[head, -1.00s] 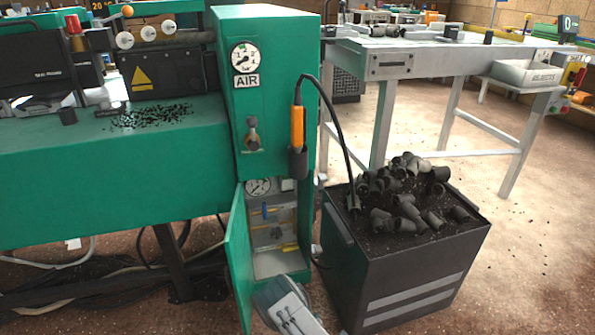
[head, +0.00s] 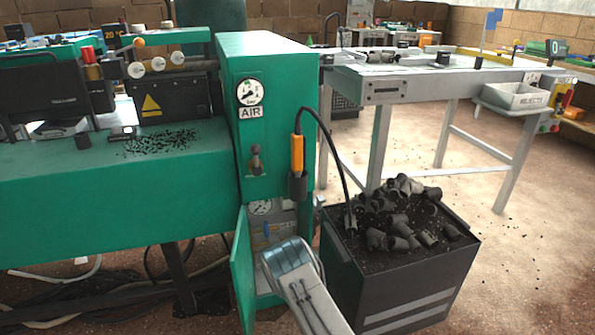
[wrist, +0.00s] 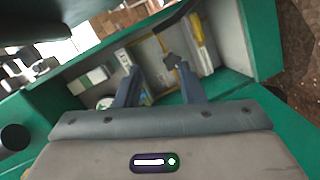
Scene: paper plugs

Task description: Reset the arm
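My gripper (wrist: 157,82) shows in the wrist view with its two fingers apart and nothing between them. It points toward the open lower compartment (wrist: 140,60) of the green machine, where yellow and grey fittings show behind the fingers. In the head view, a grey part of my arm rises at the bottom middle, in front of the green cabinet's (head: 262,130) open lower compartment. My fingertips cannot be made out there.
A black bin (head: 400,280) of dark plugs (head: 400,215) stands right of my arm. The compartment's green door (head: 243,270) hangs open on the left. An orange-handled tool (head: 297,155) with a black hose hangs on the cabinet. A grey table (head: 430,80) stands behind.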

